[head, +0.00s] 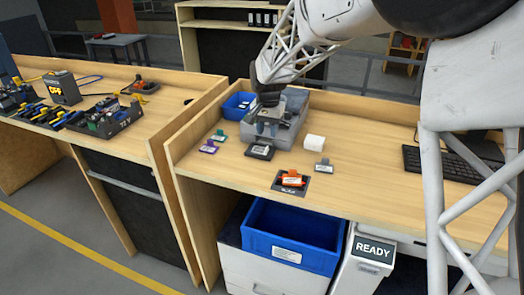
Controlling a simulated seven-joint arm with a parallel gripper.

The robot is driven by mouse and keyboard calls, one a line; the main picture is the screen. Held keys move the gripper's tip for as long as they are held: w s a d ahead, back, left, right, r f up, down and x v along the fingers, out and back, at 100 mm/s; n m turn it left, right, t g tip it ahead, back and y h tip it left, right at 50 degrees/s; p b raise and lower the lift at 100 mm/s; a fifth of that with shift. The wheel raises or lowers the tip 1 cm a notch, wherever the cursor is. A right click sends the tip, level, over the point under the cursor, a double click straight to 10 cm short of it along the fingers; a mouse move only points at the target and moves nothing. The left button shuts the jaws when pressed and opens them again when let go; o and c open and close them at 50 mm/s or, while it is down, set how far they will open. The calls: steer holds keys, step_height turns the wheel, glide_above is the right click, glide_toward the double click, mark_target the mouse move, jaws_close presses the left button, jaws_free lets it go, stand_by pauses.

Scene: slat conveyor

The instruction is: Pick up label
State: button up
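My gripper (264,138) points down at the front of a grey bin on the right-hand workbench. It is just above a dark tag with a white label face (259,152); I cannot tell whether they touch. Its fingers are too small and dark to show whether they are open. Other label-like tags lie around: a purple one (208,149) and a green one (219,137) to the left, a grey one (323,168) to the right. An orange tag with a white label (291,181) lies on a dark pad (278,187) near the front edge.
The grey bin (292,128) and a blue bin (238,106) stand behind the tags. A white block (314,142) sits right of the gripper. A keyboard (455,165) lies far right. A blue crate (293,237) and a "READY" sign (373,249) are below the bench front.

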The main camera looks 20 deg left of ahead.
mark_target(260, 148)
steer(key=shift+f, duration=0.85)
steer(key=shift+s+a+f, duration=0.1)
steer(key=shift+f, duration=2.5)
jaws_close()
